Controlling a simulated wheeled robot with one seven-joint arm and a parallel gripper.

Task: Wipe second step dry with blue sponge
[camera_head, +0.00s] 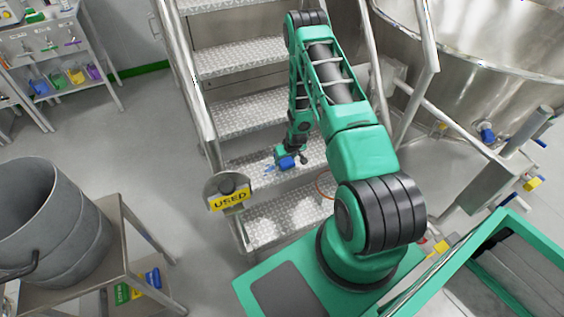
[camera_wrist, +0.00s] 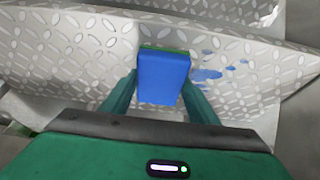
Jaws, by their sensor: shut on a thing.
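My gripper (camera_head: 293,160) is shut on the blue sponge (camera_head: 287,163), over the second step from the bottom (camera_head: 245,164) of the metal stair. In the wrist view the sponge (camera_wrist: 164,78), blue with a green layer at its far edge, sits between the two green fingers of my gripper (camera_wrist: 160,88). A blue wet patch (camera_wrist: 207,75) with smaller drops lies on the patterned step (camera_wrist: 110,65), just right of the sponge. The blue patch (camera_head: 269,168) shows left of the sponge in the head view. I cannot tell whether the sponge touches the step.
The bottom step (camera_head: 277,233) has white patches. Handrails (camera_head: 186,75) flank the stair. A steel vessel (camera_head: 490,50) is at right. A grey drum (camera_head: 55,220) stands on a stand at left. Floor between is clear.

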